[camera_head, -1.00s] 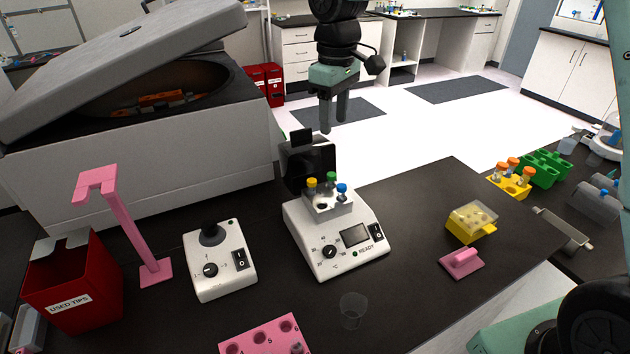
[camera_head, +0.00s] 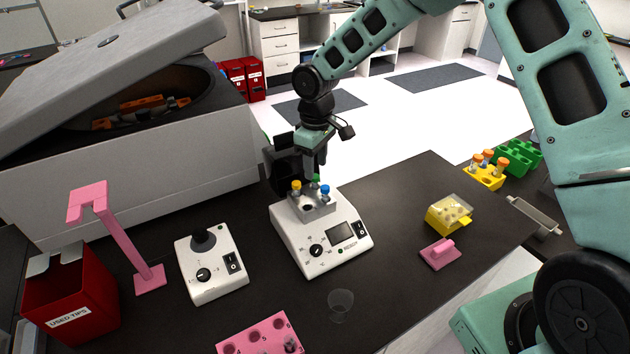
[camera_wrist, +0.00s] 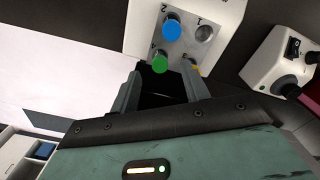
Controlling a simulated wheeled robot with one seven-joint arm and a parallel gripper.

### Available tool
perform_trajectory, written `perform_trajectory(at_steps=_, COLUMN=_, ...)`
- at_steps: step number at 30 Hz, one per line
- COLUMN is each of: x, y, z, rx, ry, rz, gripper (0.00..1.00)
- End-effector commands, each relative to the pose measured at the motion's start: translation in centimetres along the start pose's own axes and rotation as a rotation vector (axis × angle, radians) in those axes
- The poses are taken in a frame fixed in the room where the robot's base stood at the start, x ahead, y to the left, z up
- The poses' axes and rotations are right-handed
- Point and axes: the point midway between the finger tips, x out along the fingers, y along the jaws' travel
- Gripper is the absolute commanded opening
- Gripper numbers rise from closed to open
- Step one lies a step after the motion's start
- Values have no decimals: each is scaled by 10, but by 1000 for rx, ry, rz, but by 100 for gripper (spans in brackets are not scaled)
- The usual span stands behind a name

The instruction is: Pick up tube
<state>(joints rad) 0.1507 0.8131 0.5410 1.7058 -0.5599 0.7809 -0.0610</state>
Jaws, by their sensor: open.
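Three capped tubes stand in the metal block of the white heater device (camera_head: 315,255). The yellow-capped tube (camera_head: 296,187) is at the left, the green-capped tube (camera_head: 315,180) at the back and the blue-capped tube (camera_head: 325,190) at the right. My gripper (camera_head: 316,172) is just above and behind the block, pointing down, with its fingers closest to the green cap. In the wrist view the open fingers (camera_wrist: 163,85) are apart, with the green cap (camera_wrist: 160,63) just beyond their tips. The blue cap (camera_wrist: 171,28) is farther off, and the yellow cap (camera_wrist: 196,70) is mostly hidden by a finger.
A white mixer (camera_head: 210,265) stands left of the heater, with a pink stand (camera_head: 125,240) and red used-tips bin (camera_head: 70,295) beyond. A large lidded centrifuge (camera_head: 130,180) fills the back left. A yellow box (camera_head: 448,215) and clear cup (camera_head: 340,302) are nearby.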

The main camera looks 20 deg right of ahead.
Motion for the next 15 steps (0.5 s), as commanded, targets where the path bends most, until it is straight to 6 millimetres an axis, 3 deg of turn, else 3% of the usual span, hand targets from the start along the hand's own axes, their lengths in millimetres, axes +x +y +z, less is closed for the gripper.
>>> perform_trajectory(at_steps=10, x=40, y=0, z=-2, rx=-1, ry=-4, rz=-2, gripper=46)
perform_trajectory(at_steps=15, x=49, y=1, z=-2, rx=-1, ry=-1, rz=1, gripper=46)
